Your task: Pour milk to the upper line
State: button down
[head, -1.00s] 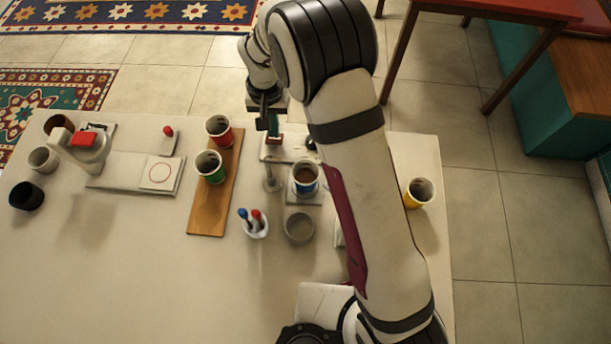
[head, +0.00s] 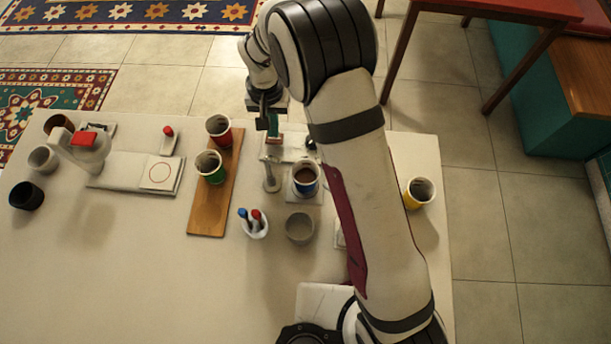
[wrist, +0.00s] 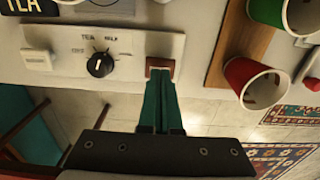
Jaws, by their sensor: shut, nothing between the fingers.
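A blue-and-white cup (head: 306,180) with brown liquid in it stands on a small pale plate by the dispenser, left of my arm. Its level lines cannot be made out. The dispenser panel (wrist: 60,48) has a black knob (wrist: 100,65) under the words TEA and MILK, and a white button (wrist: 37,60). My gripper (head: 273,138) is over the panel's far edge. In the wrist view its teal fingers (wrist: 160,80) are together, empty, with their tips at a small reddish-brown piece on the panel edge; contact cannot be told.
Red (head: 218,130) and green (head: 209,166) cups stand on a wooden board (head: 208,222). A yellow cup (head: 419,192) is right of my arm. A grey bowl (head: 299,227) and a white holder with markers (head: 254,228) stand in front. The table's front left is clear.

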dwell(0.4)
jog(key=shift+f, duration=1.1)
dwell(0.8)
dwell(2.5)
notch_tip(320, 180, up, 4)
jog(key=shift+r, duration=0.55)
